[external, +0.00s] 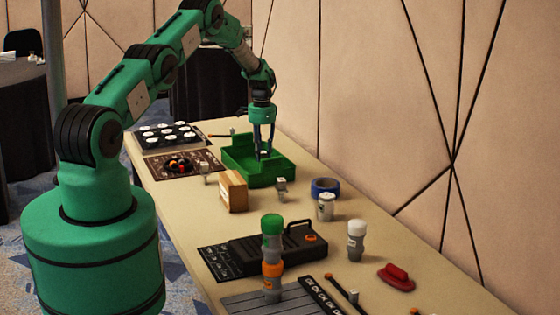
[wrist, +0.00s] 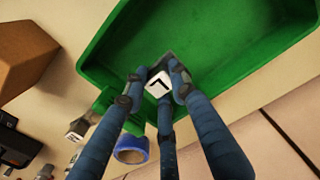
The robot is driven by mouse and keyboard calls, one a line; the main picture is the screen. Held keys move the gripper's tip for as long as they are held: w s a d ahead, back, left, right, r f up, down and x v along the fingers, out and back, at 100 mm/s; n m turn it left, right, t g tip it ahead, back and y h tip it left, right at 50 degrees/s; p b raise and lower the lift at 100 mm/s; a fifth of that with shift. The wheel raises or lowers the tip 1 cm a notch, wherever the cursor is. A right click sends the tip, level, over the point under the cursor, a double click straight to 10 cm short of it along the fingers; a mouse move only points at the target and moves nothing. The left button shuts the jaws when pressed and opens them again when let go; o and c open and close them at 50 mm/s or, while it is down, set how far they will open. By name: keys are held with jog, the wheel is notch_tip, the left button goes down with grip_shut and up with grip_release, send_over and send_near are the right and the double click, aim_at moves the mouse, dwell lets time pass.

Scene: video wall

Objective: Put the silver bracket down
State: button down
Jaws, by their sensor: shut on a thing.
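My gripper (external: 263,151) is lowered over the green bin (external: 240,170), with its blue fingers inside the bin's outline. In the wrist view the fingers (wrist: 158,90) are closed around the silver bracket (wrist: 158,83), which shows a white face with a black mark and a grey edge behind it. The fingers hide much of the bracket. The green bin (wrist: 205,50) spreads out beneath it, its floor bare where visible. I cannot tell whether the bracket touches the floor.
A tray of white round pieces (external: 168,134) lies left of the bin.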

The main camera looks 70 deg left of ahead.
jog(key=shift+f, duration=0.45)
jog(key=shift+f, duration=0.2)
jog(key=c, duration=1.4)
grip_release()
jog(key=shift+r, duration=0.1)
notch_tip(320, 180, up, 12)
jog(key=shift+r, duration=0.15)
